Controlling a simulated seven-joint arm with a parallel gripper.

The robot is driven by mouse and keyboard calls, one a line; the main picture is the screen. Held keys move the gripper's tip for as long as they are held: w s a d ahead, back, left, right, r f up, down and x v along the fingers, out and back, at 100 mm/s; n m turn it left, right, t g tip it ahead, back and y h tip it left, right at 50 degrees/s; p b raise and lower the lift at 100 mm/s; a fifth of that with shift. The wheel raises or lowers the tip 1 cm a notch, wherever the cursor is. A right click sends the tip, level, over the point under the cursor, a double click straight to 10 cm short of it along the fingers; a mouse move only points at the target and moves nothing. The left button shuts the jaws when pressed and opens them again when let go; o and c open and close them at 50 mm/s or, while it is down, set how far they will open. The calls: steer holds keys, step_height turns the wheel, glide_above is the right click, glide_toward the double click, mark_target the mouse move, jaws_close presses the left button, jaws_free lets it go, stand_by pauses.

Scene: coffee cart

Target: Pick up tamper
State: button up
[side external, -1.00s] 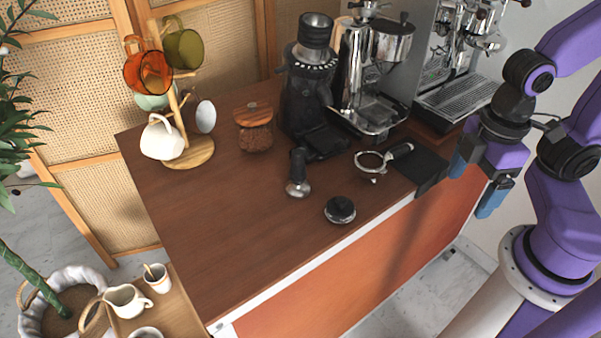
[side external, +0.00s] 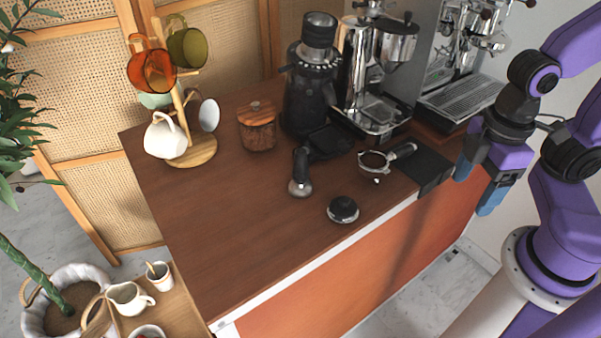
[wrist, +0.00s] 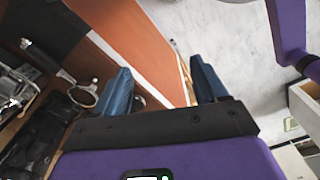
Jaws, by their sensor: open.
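The tamper (side external: 300,174), with a black handle and a round metal base, is on the brown counter in front of the grinder, in the side external view. My gripper (side external: 477,181) is open and empty, off the right front edge of the counter, well to the right of the tamper. In the wrist view my gripper (wrist: 162,85) has its two blue fingers spread, with the orange cart front and pale floor behind them. I cannot make out the tamper in the wrist view.
A black round tool (side external: 342,209) lies near the counter's (side external: 220,240) front edge. A portafilter (side external: 374,162) lies between my gripper and the tamper. The grinder (side external: 311,85), wooden-lidded jar (side external: 257,126) and mug tree (side external: 190,150) stand behind. The counter's left front is clear.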

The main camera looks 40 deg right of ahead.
step_height(320, 180, up, 10)
steer(key=n+h, duration=0.2)
steer(key=n, duration=0.1)
glide_above(300, 151)
steer(key=a, duration=0.2)
steer(key=f, duration=0.4)
steer(key=d+f, duration=0.1)
steer(key=f, duration=0.2)
steer(key=d+f, duration=0.1)
steer(key=f, duration=0.3)
steer(key=shift+s+f, duration=0.15)
steer(key=shift+f, duration=0.15)
steer(key=shift+d+f, duration=0.1)
steer(key=shift+f, duration=2.65)
jaws_close()
